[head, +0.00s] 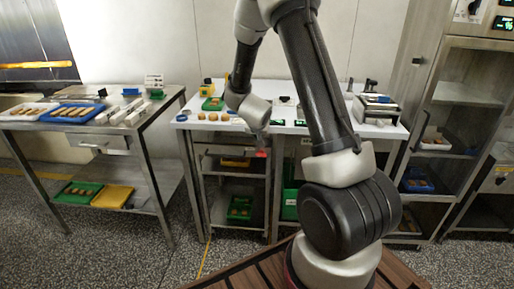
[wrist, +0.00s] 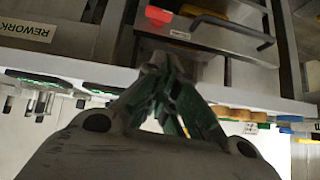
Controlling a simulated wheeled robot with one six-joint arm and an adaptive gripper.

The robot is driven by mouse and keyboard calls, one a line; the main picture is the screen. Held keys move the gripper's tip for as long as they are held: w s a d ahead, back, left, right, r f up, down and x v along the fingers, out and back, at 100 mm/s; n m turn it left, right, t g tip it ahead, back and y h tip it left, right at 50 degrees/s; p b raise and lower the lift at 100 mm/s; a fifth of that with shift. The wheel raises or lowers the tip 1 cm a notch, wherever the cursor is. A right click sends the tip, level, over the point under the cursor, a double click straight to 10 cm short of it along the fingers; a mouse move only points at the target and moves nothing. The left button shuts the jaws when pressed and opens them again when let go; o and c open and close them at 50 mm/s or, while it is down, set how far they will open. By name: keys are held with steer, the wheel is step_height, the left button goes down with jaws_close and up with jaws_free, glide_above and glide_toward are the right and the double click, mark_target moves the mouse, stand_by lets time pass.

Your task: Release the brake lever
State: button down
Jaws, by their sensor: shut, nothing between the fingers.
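A small red part (head: 262,154) shows at the front of the middle table, just below its top; I cannot tell whether it is the brake lever. In the wrist view the red part (wrist: 158,15) sits at the top, beside a metal drawer front with a dark bar handle (wrist: 236,30). My gripper (wrist: 160,62) is shut and empty, its fingertips together at the table edge, apart from the red part in the picture. In the head view the gripper is small and dark above the red part. No other lever stands out clearly.
The left table holds a blue tray (head: 72,112) of bars. Speckled floor is open between left and middle tables.

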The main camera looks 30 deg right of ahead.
steer(key=shift+f, duration=0.1)
stand_by(0.3)
glide_toward(257, 151)
steer(key=w+d+r, duration=0.1)
steer(key=w+d, duration=0.1)
steer(key=w, duration=0.1)
step_height(257, 151, down, 3)
steer(key=shift+d+f, duration=0.15)
steer(key=shift+f, duration=0.55)
steer(key=shift+w+a+f, duration=0.2)
steer(key=shift+f, duration=0.2)
stand_by(0.3)
